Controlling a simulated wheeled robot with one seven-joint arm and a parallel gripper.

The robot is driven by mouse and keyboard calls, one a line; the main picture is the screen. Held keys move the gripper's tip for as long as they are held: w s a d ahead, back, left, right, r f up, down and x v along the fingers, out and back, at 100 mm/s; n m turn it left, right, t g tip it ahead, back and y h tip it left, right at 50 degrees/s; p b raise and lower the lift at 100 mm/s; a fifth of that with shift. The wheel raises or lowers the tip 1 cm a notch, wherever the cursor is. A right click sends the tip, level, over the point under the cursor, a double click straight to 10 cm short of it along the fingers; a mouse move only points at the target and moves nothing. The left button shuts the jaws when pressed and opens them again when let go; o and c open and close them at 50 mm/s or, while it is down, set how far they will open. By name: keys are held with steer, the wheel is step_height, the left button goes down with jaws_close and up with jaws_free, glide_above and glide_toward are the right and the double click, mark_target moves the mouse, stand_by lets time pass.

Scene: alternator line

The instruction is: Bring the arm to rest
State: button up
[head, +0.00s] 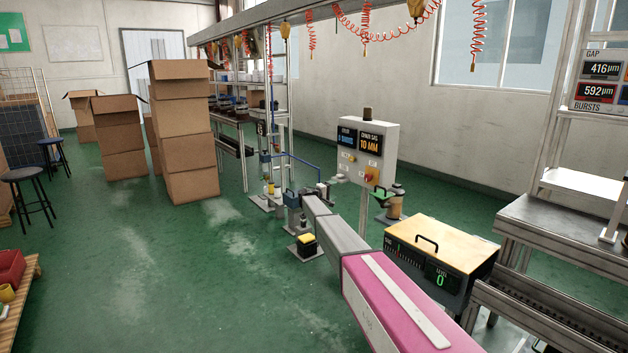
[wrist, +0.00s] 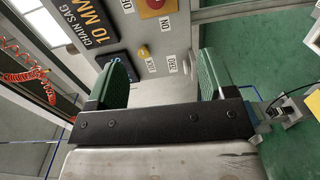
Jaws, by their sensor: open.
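My gripper (wrist: 163,78) is open in the wrist view, its two dark fingers with green ribbed pads standing well apart and nothing between them. Beyond the fingers is the grey control box (wrist: 178,50), tilted in that view, with a CHAIN SAG 10 MM display (wrist: 85,25). In the head view my pink and grey arm reaches from the bottom right toward the middle of the floor.
A wooden-topped counter box (head: 440,248) reading 0 stands close to the right of my arm. A metal bench (head: 560,230) is at the right. Stacked cartons (head: 185,130) and stools (head: 30,178) are at the left.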

steer(key=s+d+f+m+g+y, duration=0.15)
steer(key=s+d+f, duration=0.25)
steer(key=s, duration=0.7)
steer(key=s+d+f+m+g+y, duration=0.1)
steer(key=s+d+f+g+y, duration=0.2)
steer(key=s, duration=0.8)
steer(key=s+d+f+m+g+y, duration=0.15)
steer(key=s+d+f, duration=0.3)
steer(key=s, duration=0.75)
steer(key=s+a+m+g+y, duration=0.1)
steer(key=s+y, duration=0.3)
steer(key=s, duration=1.3)
steer(key=s+a+f+m+g+y, duration=0.1)
steer(key=s+g+y, duration=0.2)
steer(key=s, duration=1.4)
steer(key=shift+s+a+f+m+y, duration=0.15)
steer(key=shift+s+f+m+y, duration=0.2)
steer(key=shift+y, duration=0.35)
